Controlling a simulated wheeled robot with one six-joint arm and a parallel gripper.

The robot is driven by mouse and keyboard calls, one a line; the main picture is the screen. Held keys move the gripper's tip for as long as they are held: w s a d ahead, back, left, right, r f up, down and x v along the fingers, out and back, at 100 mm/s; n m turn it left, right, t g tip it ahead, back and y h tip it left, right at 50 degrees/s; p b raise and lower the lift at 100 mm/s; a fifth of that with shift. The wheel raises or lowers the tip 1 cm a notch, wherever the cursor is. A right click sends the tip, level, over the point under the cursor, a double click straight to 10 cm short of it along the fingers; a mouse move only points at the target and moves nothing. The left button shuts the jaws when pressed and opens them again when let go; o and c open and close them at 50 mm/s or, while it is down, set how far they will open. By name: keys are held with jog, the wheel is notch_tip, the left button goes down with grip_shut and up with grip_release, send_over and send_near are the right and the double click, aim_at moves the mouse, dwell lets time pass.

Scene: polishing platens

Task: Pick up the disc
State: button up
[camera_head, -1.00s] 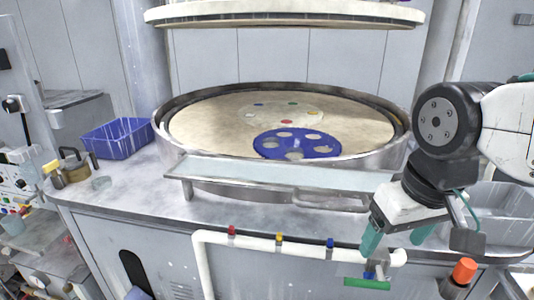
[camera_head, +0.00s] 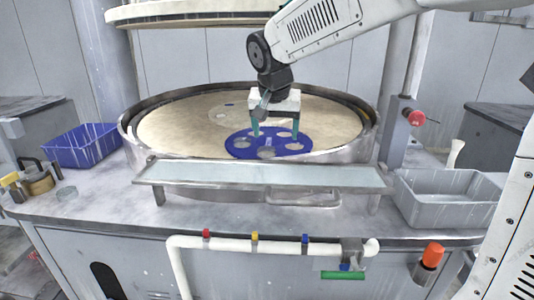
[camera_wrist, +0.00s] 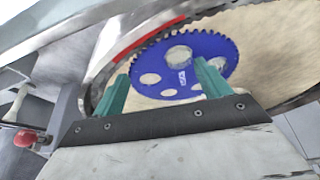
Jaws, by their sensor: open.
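A flat blue disc (camera_head: 238,146) with several round holes and a toothed rim lies on the beige platen (camera_head: 165,128), near its front edge. My gripper (camera_head: 276,134) is open and empty, with its two green fingers pointing down over the disc. In the wrist view the disc (camera_wrist: 207,47) shows beyond and between the spread fingers of the gripper (camera_wrist: 162,88). I cannot tell whether the fingertips touch the disc. The back part of the disc is partly hidden by my gripper in the head view.
A metal rim (camera_head: 128,125) surrounds the platen. A pale shelf (camera_head: 265,176) stands in front of it. A blue basket (camera_head: 82,148) is at left, a grey bin (camera_head: 448,203) at right. An upper platen (camera_head: 190,14) hangs above.

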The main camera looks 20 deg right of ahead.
send_near(266, 151)
jog(key=shift+s+f+m, duration=0.1)
jog(key=shift+f+m, duration=0.3)
jog(key=shift+f, duration=0.15)
jog(key=x, duration=0.7)
jog(key=shift+w+d+f, duration=0.15)
jog(key=shift+w+d, duration=0.05)
jog(key=shift+w, duration=0.25)
jog(key=shift+c, duration=0.4)
jog(key=shift+f, duration=0.15)
jog(key=c, duration=1)
